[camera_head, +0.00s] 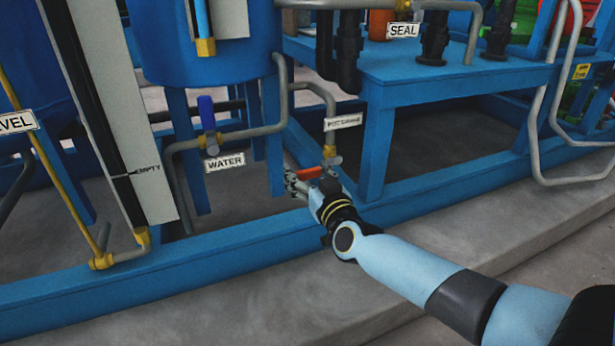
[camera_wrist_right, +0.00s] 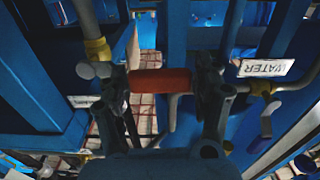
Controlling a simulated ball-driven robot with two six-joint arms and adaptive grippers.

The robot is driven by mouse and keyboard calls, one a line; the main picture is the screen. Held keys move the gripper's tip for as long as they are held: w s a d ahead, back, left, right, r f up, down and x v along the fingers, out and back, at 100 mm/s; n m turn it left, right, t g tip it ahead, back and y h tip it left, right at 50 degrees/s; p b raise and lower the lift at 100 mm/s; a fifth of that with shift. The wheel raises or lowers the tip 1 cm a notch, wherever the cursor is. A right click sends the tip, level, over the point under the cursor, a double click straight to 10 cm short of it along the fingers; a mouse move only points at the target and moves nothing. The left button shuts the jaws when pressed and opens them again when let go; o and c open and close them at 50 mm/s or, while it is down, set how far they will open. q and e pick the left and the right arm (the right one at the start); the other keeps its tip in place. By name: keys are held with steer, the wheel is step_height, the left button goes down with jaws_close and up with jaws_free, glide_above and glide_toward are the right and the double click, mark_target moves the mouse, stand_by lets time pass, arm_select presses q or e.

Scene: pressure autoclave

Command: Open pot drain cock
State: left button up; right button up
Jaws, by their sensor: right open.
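The pot drain cock (camera_head: 331,159) is a small valve on a grey pipe with a brass fitting, below a white label (camera_head: 343,121) that seems to read POT DRAIN. Its red-orange handle (camera_head: 306,172) points left from the valve, roughly level. My right gripper (camera_head: 297,184) is at the handle, coming from the lower right. In the right wrist view the red handle (camera_wrist_right: 160,81) lies crosswise between the two spread fingers of my right gripper (camera_wrist_right: 160,92), one finger near each end. I cannot tell whether either finger touches it. My left gripper is out of view.
A blue-handled valve (camera_head: 207,113) with a WATER label (camera_head: 225,162) stands to the left. A blue frame leg (camera_head: 375,150) is close on the right. A blue floor beam (camera_head: 230,250) runs below. Grey pipes surround the cock.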

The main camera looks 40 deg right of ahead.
jaws_close()
stand_by(0.5)
